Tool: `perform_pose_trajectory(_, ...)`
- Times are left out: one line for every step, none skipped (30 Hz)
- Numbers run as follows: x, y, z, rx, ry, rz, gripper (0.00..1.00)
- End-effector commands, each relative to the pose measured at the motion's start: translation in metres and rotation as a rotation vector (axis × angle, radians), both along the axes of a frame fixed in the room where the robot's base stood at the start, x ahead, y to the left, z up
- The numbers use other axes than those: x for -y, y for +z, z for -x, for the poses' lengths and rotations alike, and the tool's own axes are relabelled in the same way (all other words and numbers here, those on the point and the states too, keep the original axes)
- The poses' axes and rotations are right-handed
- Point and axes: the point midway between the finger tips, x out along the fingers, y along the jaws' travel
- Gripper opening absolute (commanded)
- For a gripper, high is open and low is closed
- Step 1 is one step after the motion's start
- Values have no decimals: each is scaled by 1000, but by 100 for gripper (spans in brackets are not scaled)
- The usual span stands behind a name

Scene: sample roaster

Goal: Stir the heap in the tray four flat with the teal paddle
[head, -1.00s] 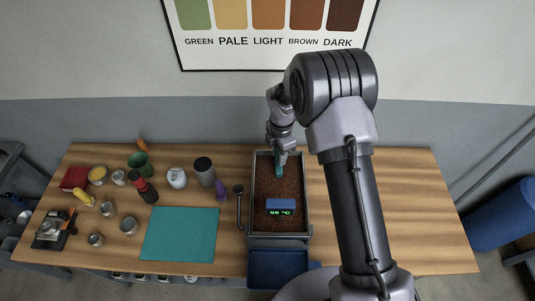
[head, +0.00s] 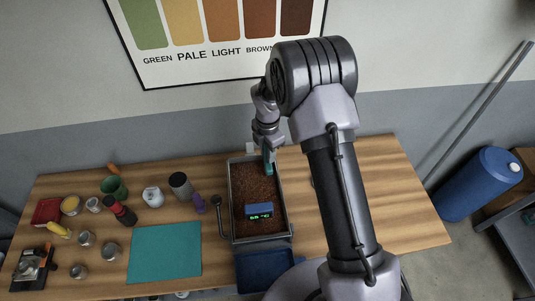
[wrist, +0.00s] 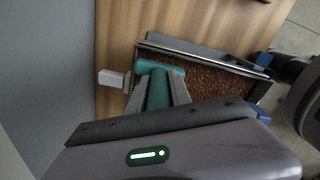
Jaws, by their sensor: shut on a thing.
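The tray (head: 235,213) is a long metal box holding a layer of brown beans (head: 256,187). The beans look mostly level in the head view; small unevenness is too fine to tell. My gripper (head: 267,152) is over the far right end of the tray and is shut on the teal paddle (head: 268,168). The paddle points down at the beans by the right wall. In the wrist view my gripper (wrist: 158,92) has a finger on each side of the teal paddle (wrist: 158,70), whose wide head is at the near end of the tray (wrist: 205,54). Whether its edge is in the beans is unclear.
A blue block with a green readout (head: 259,210) sits at the tray's front part. A blue bin (head: 264,270) adjoins the front. The table right of the tray is mostly clear.

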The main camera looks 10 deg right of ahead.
Motion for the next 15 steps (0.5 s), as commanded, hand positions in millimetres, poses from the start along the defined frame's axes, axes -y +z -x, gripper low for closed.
perform_pose_trajectory(0,12,0,1,0,0,0)
perform_pose_trajectory(0,16,0,1,0,0,0)
perform_pose_trajectory(0,22,0,1,0,0,0)
perform_pose_trajectory(0,25,0,1,0,0,0)
perform_pose_trajectory(0,27,0,1,0,0,0)
perform_pose_trajectory(0,28,0,0,0,0,0)
perform_pose_trajectory(0,27,0,0,0,0,0)
perform_pose_trajectory(0,27,0,0,0,0,0)
perform_pose_trajectory(0,26,0,0,0,0,0)
perform_pose_trajectory(0,26,0,0,0,0,0)
perform_pose_trajectory(0,25,0,0,0,0,0)
perform_pose_trajectory(0,25,0,0,0,0,0)
perform_pose_trajectory(0,26,-1,0,0,0,0)
perform_pose_trajectory(0,27,-3,0,0,0,0)
perform_pose_trajectory(0,29,-8,1,0,0,0)
